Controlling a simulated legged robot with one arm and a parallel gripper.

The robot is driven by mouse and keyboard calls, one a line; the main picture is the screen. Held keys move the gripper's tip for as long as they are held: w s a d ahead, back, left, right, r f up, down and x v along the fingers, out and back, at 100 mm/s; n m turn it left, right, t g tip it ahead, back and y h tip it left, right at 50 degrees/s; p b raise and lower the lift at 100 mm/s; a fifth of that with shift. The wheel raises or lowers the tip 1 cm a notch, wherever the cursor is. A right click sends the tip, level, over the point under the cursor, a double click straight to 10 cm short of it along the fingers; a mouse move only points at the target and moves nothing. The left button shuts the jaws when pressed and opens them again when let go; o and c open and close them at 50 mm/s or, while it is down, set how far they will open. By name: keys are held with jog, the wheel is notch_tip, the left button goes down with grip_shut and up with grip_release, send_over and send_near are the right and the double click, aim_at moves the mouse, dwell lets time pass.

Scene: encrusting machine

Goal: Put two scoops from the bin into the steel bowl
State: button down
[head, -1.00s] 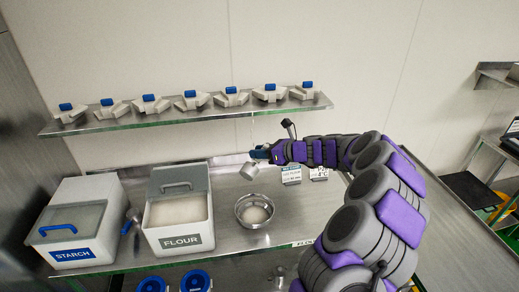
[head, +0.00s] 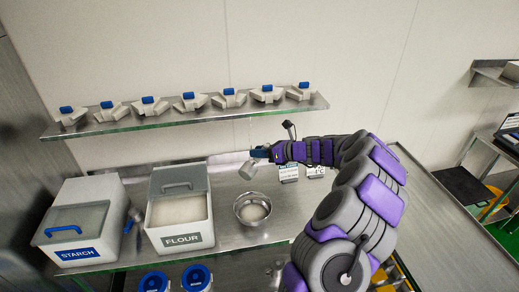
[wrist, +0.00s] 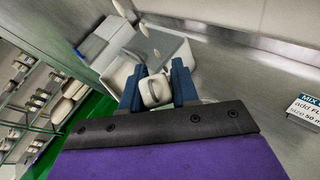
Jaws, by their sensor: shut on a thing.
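In the wrist view the blue fingers (wrist: 158,88) clamp a pale block-like part of the scoop (wrist: 155,91). The steel bowl stands on the counter with pale powder in it. The flour bin (head: 180,240) stands left of the bowl, open at the front, with pale flour inside.
A closed starch bin (head: 75,254) stands at the far left, with a second scoop (head: 134,217) beside it. A shelf (head: 185,119) with several white and blue parts runs above the counter. Small label cards (head: 289,172) stand right of the bowl.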

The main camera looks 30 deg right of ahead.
jog(key=shift+w+d+r+m+y+p, duration=0.1)
jog(key=shift+w+d+m+y+p, duration=0.35)
jog(key=shift+p, duration=1.45)
jog(key=shift+s+d, duration=0.1)
jog(key=shift+d, duration=0.05)
jog(key=shift+d+m+p, duration=0.25)
jog(key=shift+p, duration=0.5)
jog(key=shift+w+d+p, duration=0.15)
jog(key=shift+w+p, duration=0.05)
jog(key=shift+p, duration=0.35)
jog(key=shift+w+d+f+m+y+p, duration=0.25)
jog(key=shift+d+f+m+p, duration=0.15)
jog(key=shift+p, duration=0.55)
jog(key=shift+w+d+f+m+g+y+p, duration=0.1)
jog(key=shift+w+d+f+m+y+p, duration=0.2)
jog(key=shift+d+m, duration=0.25)
jog(key=shift+w+d+f+m+g+y+p, duration=0.1)
jog(key=shift+w+d+f+m+y+p, duration=0.2)
jog(key=shift+d+m, duration=0.2)
jog(key=shift+w+d+f+m+g+y+p, duration=0.1)
jog(key=shift+w+d+f+m+y+p, duration=0.15)
jog(key=shift+d+m, duration=0.3)
jog(key=shift+d, duration=0.15)
